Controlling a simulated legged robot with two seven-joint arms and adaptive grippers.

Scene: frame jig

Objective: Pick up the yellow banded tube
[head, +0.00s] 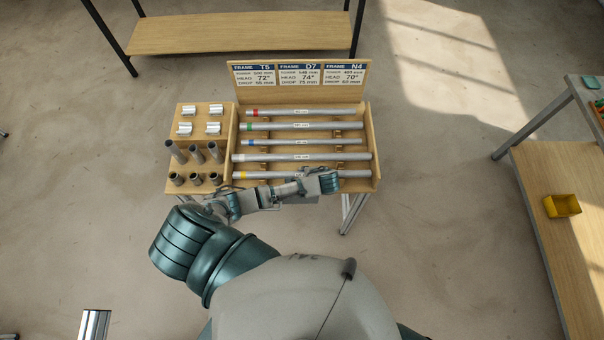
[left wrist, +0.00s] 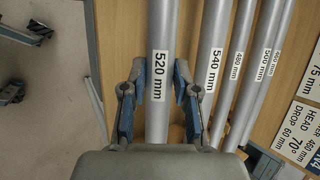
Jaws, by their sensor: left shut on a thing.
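The yellow banded tube (head: 265,175) is a grey metal tube with a yellow band near its left end. It lies in the front row of the wooden rack (head: 372,118); I cannot tell whether it is lifted off its supports. My left gripper (head: 326,183) is shut on it, right of its middle. In the left wrist view the gripper's fingers (left wrist: 159,75) stand on either side of the tube (left wrist: 162,25), beside its "520 mm" label. The gripper hides part of the tube in the head view. My right gripper is not in view.
Behind lie parallel tubes with red (head: 300,112), green (head: 285,126), blue (head: 305,142) and white (head: 290,157) bands, close together. A side block (head: 173,140) holds short tubes and fittings. A sign board (head: 245,95) stands behind. A yellow bin (head: 562,206) sits on the right bench.

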